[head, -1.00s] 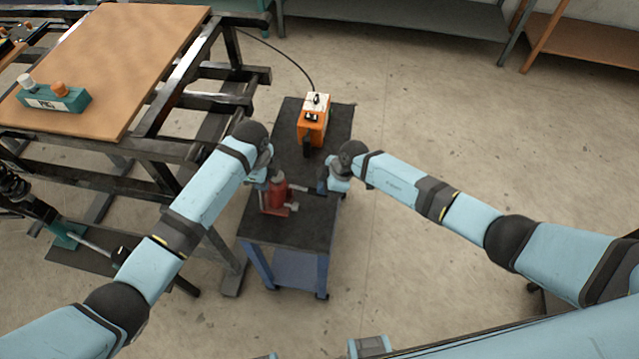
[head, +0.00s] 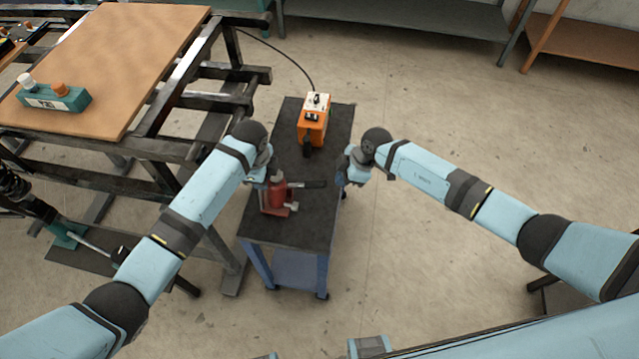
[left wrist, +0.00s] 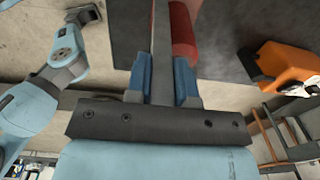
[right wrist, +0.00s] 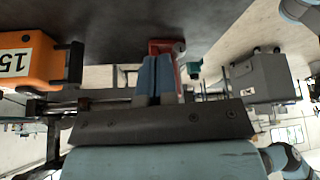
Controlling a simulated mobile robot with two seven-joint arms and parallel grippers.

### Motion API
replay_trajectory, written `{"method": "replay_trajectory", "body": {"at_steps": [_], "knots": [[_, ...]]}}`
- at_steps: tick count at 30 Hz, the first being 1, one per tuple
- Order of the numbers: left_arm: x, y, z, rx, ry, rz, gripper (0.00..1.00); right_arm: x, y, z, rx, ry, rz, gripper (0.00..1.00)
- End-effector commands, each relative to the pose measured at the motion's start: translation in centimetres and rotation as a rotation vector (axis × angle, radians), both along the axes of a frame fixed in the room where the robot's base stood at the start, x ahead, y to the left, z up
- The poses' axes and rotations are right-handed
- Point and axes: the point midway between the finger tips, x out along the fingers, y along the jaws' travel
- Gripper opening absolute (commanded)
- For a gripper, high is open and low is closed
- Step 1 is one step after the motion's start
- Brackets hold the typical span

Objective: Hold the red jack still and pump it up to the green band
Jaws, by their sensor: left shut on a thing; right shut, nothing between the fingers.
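The red jack (head: 277,197) stands upright on a black-topped cart. Its dark handle (head: 312,184) points right, roughly level. My left gripper (head: 268,178) is at the jack's left side; in the left wrist view its blue fingers (left wrist: 164,78) are shut on a grey upright part of the jack, beside the red cylinder (left wrist: 184,30). My right gripper (head: 343,180) is off the cart's right edge, apart from the handle's end. In the right wrist view its blue fingers (right wrist: 158,78) are shut and empty, with the jack (right wrist: 165,46) behind them. I cannot make out the green band.
The cart top (head: 312,222) is bare in front of the jack. An orange box (head: 313,122) with a cable stands at its back. A workbench (head: 115,60) with a green block (head: 52,97) is at the left. Open floor lies to the right.

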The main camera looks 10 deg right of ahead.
Motion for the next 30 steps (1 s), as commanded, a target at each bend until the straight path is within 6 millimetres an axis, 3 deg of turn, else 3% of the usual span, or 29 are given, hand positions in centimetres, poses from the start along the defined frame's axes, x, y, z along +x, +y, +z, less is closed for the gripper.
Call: {"method": "replay_trajectory", "body": {"at_steps": [1, 6, 12, 30], "knots": [[-0.7, 0.3, -1.4, 0.013, 0.019, -0.001, 0.0, -0.1, -0.6, 0.9, 0.0, -0.004, 0.0, 0.0], [-0.7, 0.3, -1.4, 0.012, 0.019, -0.001, 0.0, -0.4, -2.1, 4.2, -0.002, -0.007, 0.001, 0.0], [-0.8, 0.2, -1.4, 0.012, 0.019, -0.001, 0.0, -0.6, -3.2, 6.7, -0.001, -0.007, -0.001, 0.0], [-0.8, 0.2, -1.4, 0.009, 0.019, -0.002, 0.0, -0.6, -3.5, 7.4, -0.001, -0.006, -0.001, 0.0]]}}
